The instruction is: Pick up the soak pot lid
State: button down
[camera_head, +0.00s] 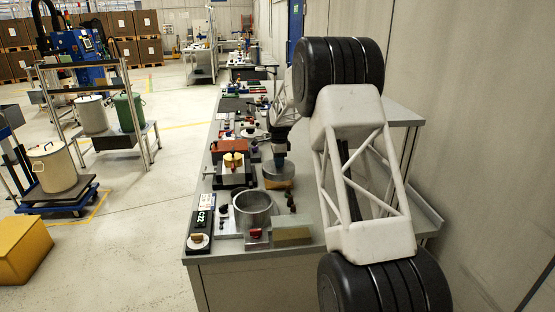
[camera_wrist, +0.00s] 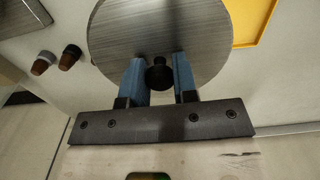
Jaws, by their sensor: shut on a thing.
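The soak pot lid (camera_wrist: 155,25) is a round brushed-metal disc with a small black knob (camera_wrist: 160,74) in the wrist view. My gripper (camera_wrist: 158,72) has its two blue fingers shut on the knob, one on each side. In the head view my gripper (camera_head: 279,155) points down over the lid (camera_head: 278,168), which shows small above a tan square (camera_head: 279,184). I cannot tell whether the lid touches the square or hangs just over it. The metal soak pot (camera_head: 253,207) stands open, without a lid, nearer the front of the bench.
A yellow-edged square (camera_wrist: 255,22) shows behind the lid in the wrist view. Two small knobs (camera_wrist: 70,57) stand to its left. The wall is close on the right.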

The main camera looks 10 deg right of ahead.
jog(key=s+r, duration=0.1)
jog(key=s, duration=0.9)
jog(key=shift+s, duration=0.3)
jog(key=shift+d, duration=0.1)
jog(key=shift+r, duration=0.15)
dwell(0.4)
jog(key=shift+r, duration=1.35)
jog(key=s+a+r, duration=0.5)
jog(key=s+a, duration=0.7)
jog(key=s, duration=0.1)
jog(key=shift+a, duration=0.2)
